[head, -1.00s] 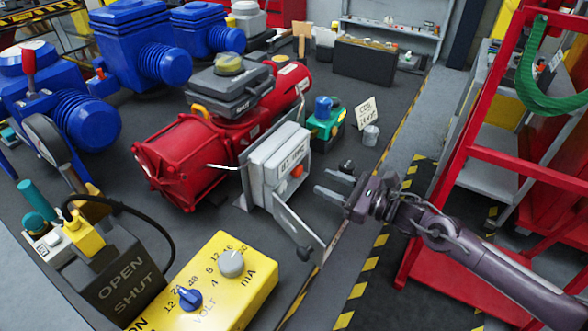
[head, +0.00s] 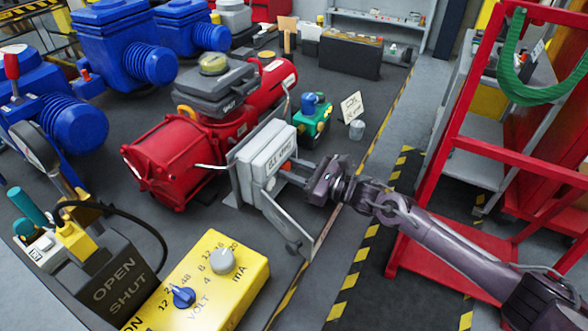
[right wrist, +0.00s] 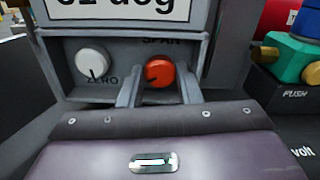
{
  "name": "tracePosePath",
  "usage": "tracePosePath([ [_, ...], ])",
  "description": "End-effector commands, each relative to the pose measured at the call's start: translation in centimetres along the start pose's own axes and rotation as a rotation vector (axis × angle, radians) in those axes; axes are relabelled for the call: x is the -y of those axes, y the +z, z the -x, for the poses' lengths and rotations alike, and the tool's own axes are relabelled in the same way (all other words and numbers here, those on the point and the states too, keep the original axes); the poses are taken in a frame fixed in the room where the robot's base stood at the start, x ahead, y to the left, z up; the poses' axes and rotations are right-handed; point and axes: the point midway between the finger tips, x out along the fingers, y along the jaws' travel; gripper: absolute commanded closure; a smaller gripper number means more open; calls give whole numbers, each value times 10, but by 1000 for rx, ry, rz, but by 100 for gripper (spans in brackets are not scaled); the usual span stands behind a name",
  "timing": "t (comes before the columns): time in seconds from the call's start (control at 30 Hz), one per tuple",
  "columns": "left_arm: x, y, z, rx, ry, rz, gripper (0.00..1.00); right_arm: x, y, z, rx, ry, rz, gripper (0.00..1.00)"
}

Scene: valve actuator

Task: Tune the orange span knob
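The orange span knob (right wrist: 160,73) sits under the word SPAN in a recess on the front of the grey positioner box (head: 266,150). In the head view only a small orange patch of the knob (head: 287,165) shows beside my gripper. My right gripper (head: 296,174) reaches to the box front from the right. In the right wrist view its two fingers (right wrist: 158,80) stand on the left and right of the knob, with a narrow gap visible on each side, so it looks open around the knob. My left gripper is not in view.
A white zero knob (right wrist: 93,63) sits left of the right gripper's fingers. A green and blue unit (head: 312,120) stands just behind. A yellow mA/volt box (head: 215,285) is in front. A red cart frame (head: 440,190) stands at right.

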Motion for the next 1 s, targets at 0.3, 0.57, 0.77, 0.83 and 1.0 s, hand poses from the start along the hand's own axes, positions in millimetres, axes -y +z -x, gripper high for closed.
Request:
tracePosePath([
  [0.3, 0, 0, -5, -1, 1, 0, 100, 0, -1, 0, 1, 0, -28, 92],
  [0.57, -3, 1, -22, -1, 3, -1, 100, 0, -3, 0, 1, -1, -167, 92],
  [0.77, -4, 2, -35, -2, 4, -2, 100, 0, -3, 0, 1, 0, -320, 92],
  [0.83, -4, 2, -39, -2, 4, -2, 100, 0, -3, 0, 1, 0, -372, 92],
  [1.0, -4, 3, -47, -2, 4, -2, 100, 1, -2, 0, 1, 0, -482, 92],
])
